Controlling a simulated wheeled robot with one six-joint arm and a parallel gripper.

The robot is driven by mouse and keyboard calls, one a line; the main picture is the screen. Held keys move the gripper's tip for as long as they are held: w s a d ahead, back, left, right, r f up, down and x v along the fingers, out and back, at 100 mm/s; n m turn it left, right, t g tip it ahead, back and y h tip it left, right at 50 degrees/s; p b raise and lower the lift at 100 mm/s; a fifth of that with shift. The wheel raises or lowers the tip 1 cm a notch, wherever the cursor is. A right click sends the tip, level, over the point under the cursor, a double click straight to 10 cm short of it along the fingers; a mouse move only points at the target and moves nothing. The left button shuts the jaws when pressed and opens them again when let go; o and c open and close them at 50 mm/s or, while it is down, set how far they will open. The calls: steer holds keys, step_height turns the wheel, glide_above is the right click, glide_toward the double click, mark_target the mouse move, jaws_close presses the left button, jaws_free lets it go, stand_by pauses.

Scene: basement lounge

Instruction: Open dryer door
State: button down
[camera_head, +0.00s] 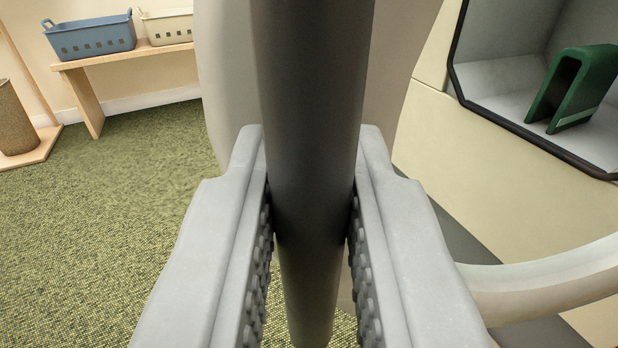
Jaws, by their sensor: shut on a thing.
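My gripper (311,165) is shut on a dark grey upright bar, the dryer door handle (312,70), with one ribbed finger on each side. Behind the handle is the beige door (226,75), seen at a steep angle and partly hidden by the handle and fingers. The door stands away from the dryer (490,165), whose pale front is at the right. The dryer's opening has a black rim (530,136) and a light grey inside. A green folded item (577,85) stands inside it.
A wooden bench (130,55) at the back left bears a blue basket (92,38) and a cream basket (166,27). A brown cylinder (14,120) stands at the far left. Green carpet (120,215) lies clear at left. A pale curved bar (560,280) crosses the lower right.

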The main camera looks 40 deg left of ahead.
steer(key=s+d, duration=0.4)
steer(key=d, duration=0.5)
steer(key=s+d, duration=0.4)
steer(key=d, duration=0.5)
steer(key=c, duration=1.5)
jaws_free()
steer(key=shift+w, duration=0.1)
steer(key=shift+o, duration=0.2)
steer(key=v, duration=1.7)
steer(key=shift+d, duration=0.25)
